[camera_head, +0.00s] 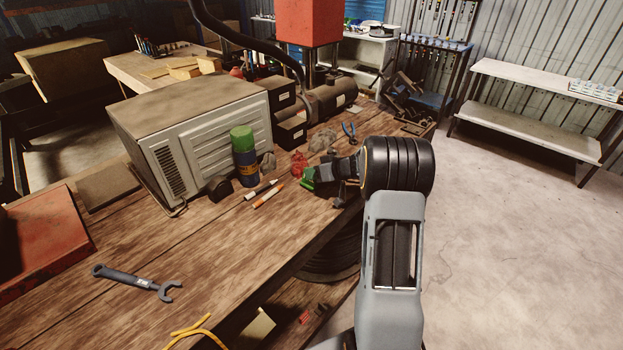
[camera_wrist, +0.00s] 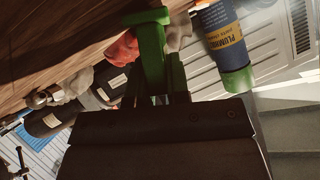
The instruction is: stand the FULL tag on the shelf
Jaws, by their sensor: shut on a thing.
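My gripper (camera_head: 309,179) is at the end of the outstretched arm, over the right edge of the wooden workbench (camera_head: 225,255). It is shut. In the wrist view green parts (camera_wrist: 153,55) stand out from its dark body, with a flat green piece (camera_wrist: 146,17) across the end. I take this piece for the FULL tag, but no lettering shows, and I cannot tell where the fingers end and the tag begins. A pale two-level shelf unit (camera_head: 525,110) stands at the far right. I cannot tell if it is the task's shelf.
A blue can with a green cap (camera_head: 244,158), which also shows in the wrist view (camera_wrist: 222,40), stands near the gripper. Two markers (camera_head: 268,195), a red lump (camera_head: 299,163) and pliers (camera_head: 349,131) lie close. A wrench (camera_head: 135,281) lies in front. The floor at right is clear.

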